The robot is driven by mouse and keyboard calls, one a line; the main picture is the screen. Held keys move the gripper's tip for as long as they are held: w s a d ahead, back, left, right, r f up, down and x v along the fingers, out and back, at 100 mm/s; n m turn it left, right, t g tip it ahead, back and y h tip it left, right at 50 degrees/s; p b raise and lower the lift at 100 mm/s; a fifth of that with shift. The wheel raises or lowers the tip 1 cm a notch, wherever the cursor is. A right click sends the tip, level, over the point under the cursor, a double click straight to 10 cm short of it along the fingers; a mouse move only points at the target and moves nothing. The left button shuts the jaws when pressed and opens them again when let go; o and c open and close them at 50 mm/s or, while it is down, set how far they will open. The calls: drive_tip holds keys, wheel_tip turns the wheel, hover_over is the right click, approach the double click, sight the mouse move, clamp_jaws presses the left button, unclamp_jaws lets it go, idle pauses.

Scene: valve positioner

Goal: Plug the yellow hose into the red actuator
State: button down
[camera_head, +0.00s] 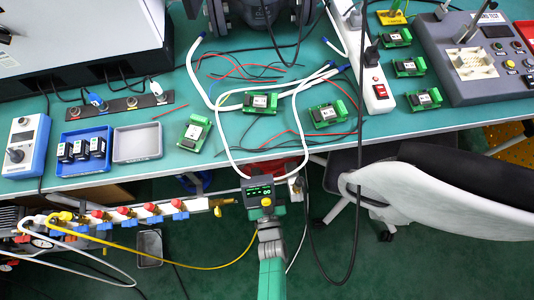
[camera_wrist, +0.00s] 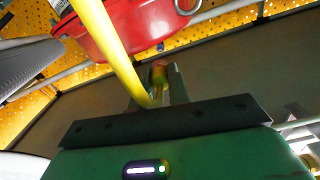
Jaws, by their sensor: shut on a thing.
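My gripper (camera_wrist: 160,78) is at the middle of the wrist view, shut on the end of the yellow hose (camera_wrist: 108,42). A brass-coloured end piece shows between the fingers, and the hose bends up and to the left from there. The red actuator (camera_wrist: 140,28) is a rounded red body just beyond the fingertips, at the top of the wrist view. I cannot tell whether the hose end touches it. In the head view the red actuator (camera_head: 268,168) shows only partly at the table edge, behind my wrist. The yellow hose (camera_head: 165,257) runs left to the manifold; my fingers are hidden there.
A manifold (camera_head: 130,214) with several red-topped blue valves lies left of my arm. The green table (camera_head: 200,168) carries circuit boards, wires and white tubes. A black cable (camera_head: 358,170) hangs right of my arm, beside a white and black chair (camera_head: 430,195).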

sight(259, 165)
drive_tip(key=shift+w+a+b, duration=0.15)
drive_tip(key=shift+w+b, duration=0.55)
drive_tip(key=shift+w, duration=0.65)
drive_tip(key=shift+w+a+b, duration=0.1)
drive_tip(key=shift+w+b, duration=0.55)
drive_tip(key=shift+w, duration=0.7)
drive_tip(key=shift+w+a+b, duration=0.1)
drive_tip(key=shift+w+b, duration=0.35)
drive_tip(key=shift+w, duration=0.2)
drive_tip(key=c, duration=1.3)
unclamp_jaws()
drive_tip(key=shift+o, duration=0.2)
drive_tip(key=s+p, duration=0.1)
drive_tip(key=s, duration=0.1)
drive_tip(key=s+p, duration=0.1)
drive_tip(key=s, duration=0.1)
drive_tip(key=s+p, duration=0.1)
drive_tip(key=s, duration=0.1)
drive_tip(key=shift+s+d+r, duration=0.15)
drive_tip(key=shift+s+d, duration=0.1)
drive_tip(key=shift+s, duration=0.1)
drive_tip(key=shift+s+d, duration=0.1)
drive_tip(key=shift+s, duration=0.45)
